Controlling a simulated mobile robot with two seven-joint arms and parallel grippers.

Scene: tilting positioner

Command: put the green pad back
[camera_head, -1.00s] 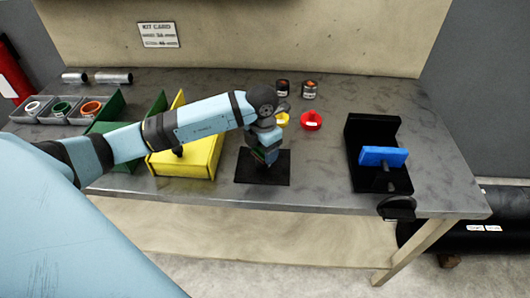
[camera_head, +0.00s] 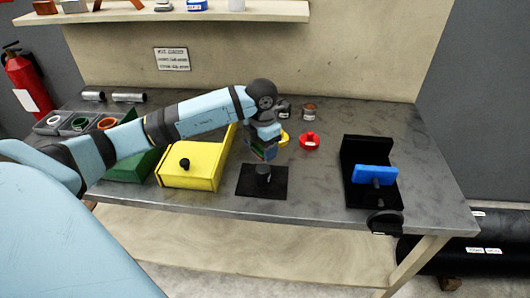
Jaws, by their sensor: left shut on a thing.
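My left gripper (camera_head: 263,155) is above the black square plate (camera_head: 248,190), fingers pointing down. It is shut on a small dark-green piece, which looks like the green pad (camera_head: 259,152); the fingers hide much of it. Below it, a short dark round post (camera_head: 263,171) stands on the plate. The held piece looks close above the post; I cannot tell whether they touch. My right gripper is not in view.
A yellow box (camera_head: 190,178) with a black knob and a green box (camera_head: 127,168) stand left of the plate. A red ring (camera_head: 309,140) and a yellow ring (camera_head: 284,139) lie behind. A black fixture (camera_head: 357,195) with a blue block (camera_head: 374,175) stands right. Bare table lies between.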

